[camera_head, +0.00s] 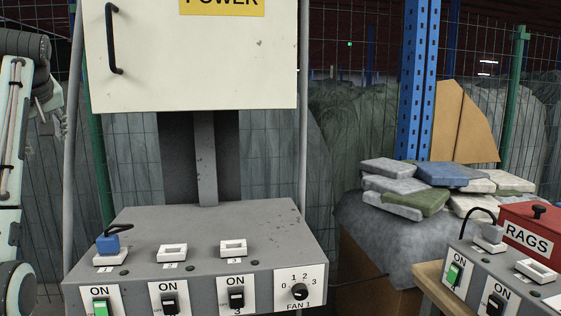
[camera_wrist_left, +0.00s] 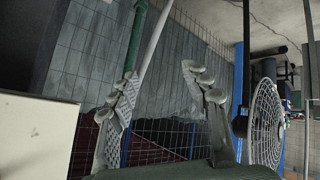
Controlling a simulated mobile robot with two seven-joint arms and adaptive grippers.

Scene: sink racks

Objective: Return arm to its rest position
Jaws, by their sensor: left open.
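My left arm stands folded at the left edge of the head view, with the left gripper (camera_head: 52,112) raised beside the wire fence, left of the power cabinet. In the left wrist view the two fingers of this gripper (camera_wrist_left: 160,100) are spread apart with nothing between them. The cream power cabinet (camera_head: 190,60) has its door shut. Below it is a grey control box (camera_head: 200,222) with three sockets and three switches. A blue plug (camera_head: 108,243) sits at socket 1, and the switch under it shows green. My right gripper is not in view.
A second grey control box (camera_head: 480,270) and a red rags box (camera_head: 533,228) stand at the right. Folded cloths (camera_head: 410,185) lie piled behind them. A blue post (camera_head: 418,80) stands at the back. A round fan (camera_wrist_left: 267,122) shows in the left wrist view.

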